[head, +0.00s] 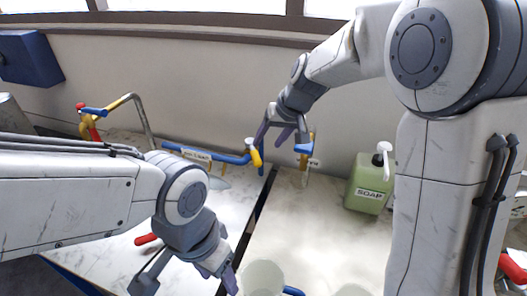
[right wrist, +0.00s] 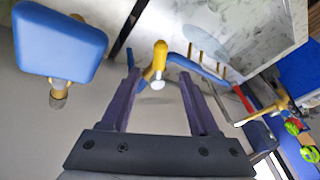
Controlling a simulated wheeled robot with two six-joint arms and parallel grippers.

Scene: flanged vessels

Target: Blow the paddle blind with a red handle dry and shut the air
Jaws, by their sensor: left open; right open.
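A red handle (head: 147,239) shows on the left worktop, partly behind my left arm; I cannot tell whether the blind is attached to it. A blue pipe (head: 235,159) with a label runs along the wall and carries a yellow fitting (head: 256,157). To its right is a blue lever (head: 303,148) on a yellow-and-metal stem. My right gripper (head: 277,135) is open and empty above them. In the right wrist view the yellow fitting (right wrist: 158,62) appears between the open fingers, and the blue lever (right wrist: 60,40) lies to their left. My left gripper (head: 187,283) is open and empty, low at the front.
A green soap bottle (head: 368,185) stands on the right worktop. A clear vessel (head: 262,278) is at the front. A curved tap (head: 143,112) with blue and red levers stands at the left. A dark gap (head: 258,208) divides the worktops.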

